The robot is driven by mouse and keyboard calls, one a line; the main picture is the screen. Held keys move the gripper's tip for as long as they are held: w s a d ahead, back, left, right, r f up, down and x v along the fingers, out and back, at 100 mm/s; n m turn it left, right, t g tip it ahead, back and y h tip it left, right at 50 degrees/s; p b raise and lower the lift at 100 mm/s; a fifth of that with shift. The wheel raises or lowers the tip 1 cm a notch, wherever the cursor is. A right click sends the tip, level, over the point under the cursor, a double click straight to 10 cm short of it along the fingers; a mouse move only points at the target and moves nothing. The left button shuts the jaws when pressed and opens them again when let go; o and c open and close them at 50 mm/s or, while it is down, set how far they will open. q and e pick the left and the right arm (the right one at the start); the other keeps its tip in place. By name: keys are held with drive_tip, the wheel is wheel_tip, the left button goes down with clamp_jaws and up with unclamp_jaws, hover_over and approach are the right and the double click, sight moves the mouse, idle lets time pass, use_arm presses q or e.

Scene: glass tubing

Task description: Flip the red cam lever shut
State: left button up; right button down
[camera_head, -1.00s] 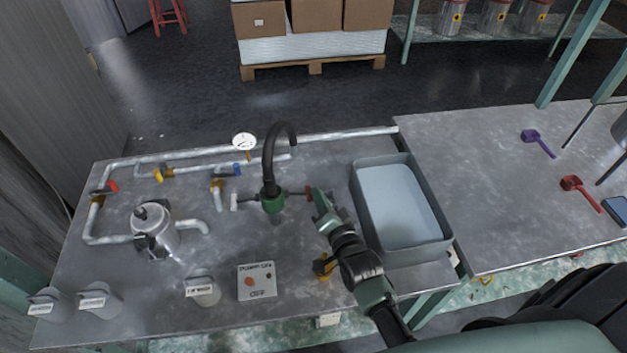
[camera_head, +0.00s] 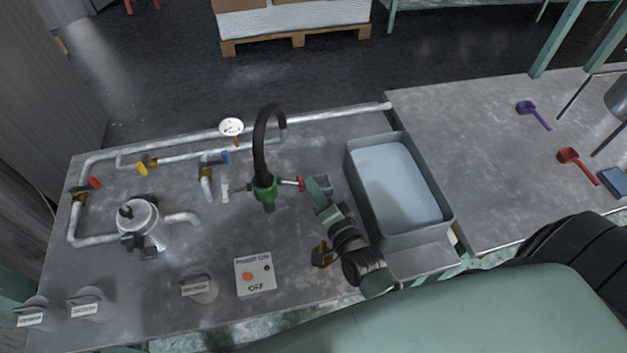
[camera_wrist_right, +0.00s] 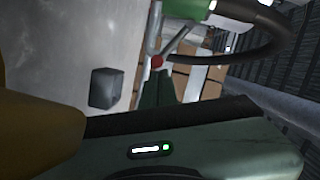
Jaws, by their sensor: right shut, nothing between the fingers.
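A green coupling (camera_head: 264,188) with a black curved hose stands near the middle of the bench. A thin metal arm sticks out to its right and ends in a red tip (camera_head: 300,184), the red cam lever. A matching arm on the left has a white tip (camera_head: 225,192). My right gripper (camera_head: 317,186) is shut and empty, just right of the red tip. In the right wrist view the red tip (camera_wrist_right: 157,62) shows just past the green fingers (camera_wrist_right: 157,88); I cannot tell whether they touch. My left gripper is not in view.
A grey tub (camera_head: 447,218) stands right of my right arm. A power box (camera_head: 255,275) sits in front of the coupling. Pipes with coloured valve handles, a gauge (camera_head: 231,127) and a metal canister (camera_head: 137,218) fill the left. The black hose (camera_head: 262,140) arches above the coupling.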

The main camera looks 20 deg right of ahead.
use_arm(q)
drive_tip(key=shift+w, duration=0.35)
use_arm(e)
drive_tip(key=s, duration=0.7)
drive_tip(key=shift+s+r, duration=0.2)
drive_tip(key=shift+r, duration=0.15)
